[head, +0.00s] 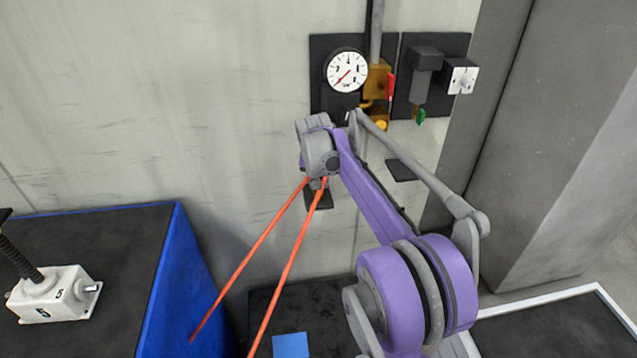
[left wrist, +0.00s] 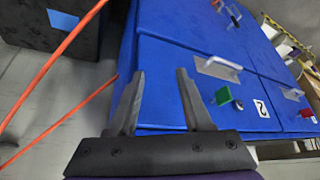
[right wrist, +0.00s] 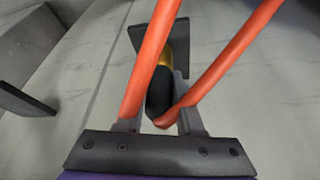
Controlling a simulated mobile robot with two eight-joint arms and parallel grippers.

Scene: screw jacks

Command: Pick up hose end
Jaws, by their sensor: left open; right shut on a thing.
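An orange hose (head: 292,252) hangs in two strands from my right gripper (head: 318,186) in front of the wall in the head view. In the right wrist view my right gripper (right wrist: 160,118) is shut on the hose end, whose black part (right wrist: 158,92) shows between the fingers with the orange hose (right wrist: 238,52) in front. A brass piece (right wrist: 179,45) shows behind it, against a dark plate (right wrist: 136,36); I cannot tell whether they touch. My left gripper (left wrist: 158,95) is open and empty, beside a blue cabinet, with the hose (left wrist: 62,72) to its left.
A round gauge (head: 347,71), a red-handled valve (head: 390,87) and a white switch box (head: 463,78) are on the wall. A blue cabinet (head: 178,275) with a dark top carries a white screw jack (head: 55,295) at left. A grey pillar (head: 560,130) stands at right.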

